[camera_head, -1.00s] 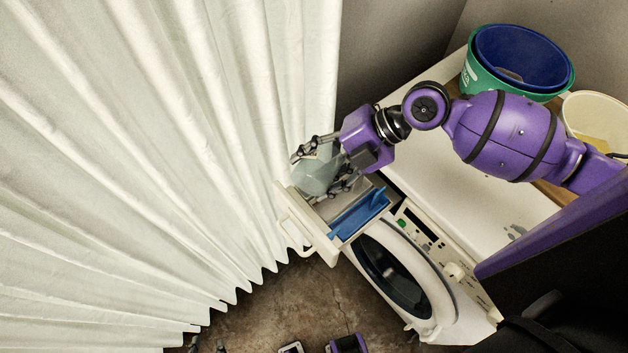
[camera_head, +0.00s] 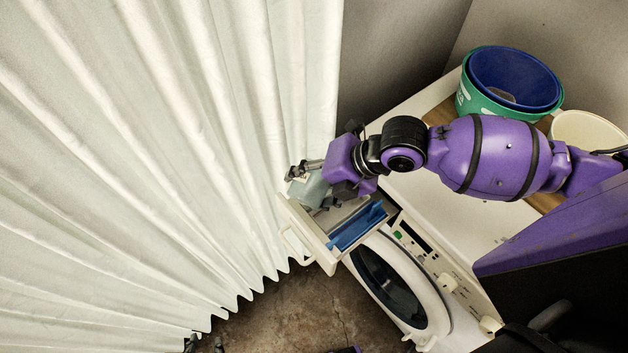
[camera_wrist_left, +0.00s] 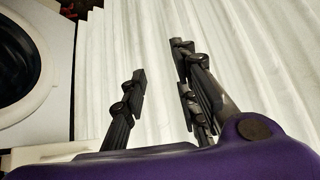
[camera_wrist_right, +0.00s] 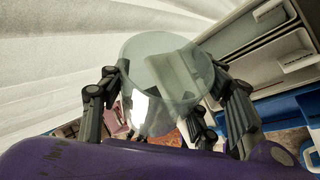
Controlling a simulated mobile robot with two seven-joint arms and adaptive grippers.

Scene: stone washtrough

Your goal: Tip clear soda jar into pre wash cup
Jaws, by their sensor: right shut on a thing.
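A clear, slightly bluish soda jar (camera_head: 311,187) is held in my right gripper (camera_head: 306,190), over the outer end of the open detergent drawer (camera_head: 307,237). In the right wrist view the jar (camera_wrist_right: 160,75) sits between the fingers, see-through, its round end towards the top of the picture. It looks tilted; I cannot make out its contents or any flow. The drawer has pale compartments and a blue part (camera_head: 358,226); which one is the pre wash cup I cannot tell. My left gripper (camera_wrist_left: 160,78) is open and empty in front of the curtain.
A pleated white curtain (camera_head: 150,130) hangs close to the left of the drawer. The washing machine's round door (camera_head: 400,285) is below the drawer. Green (camera_head: 465,98) and blue (camera_head: 515,75) tubs and a cream bucket (camera_head: 588,133) stand at the back right.

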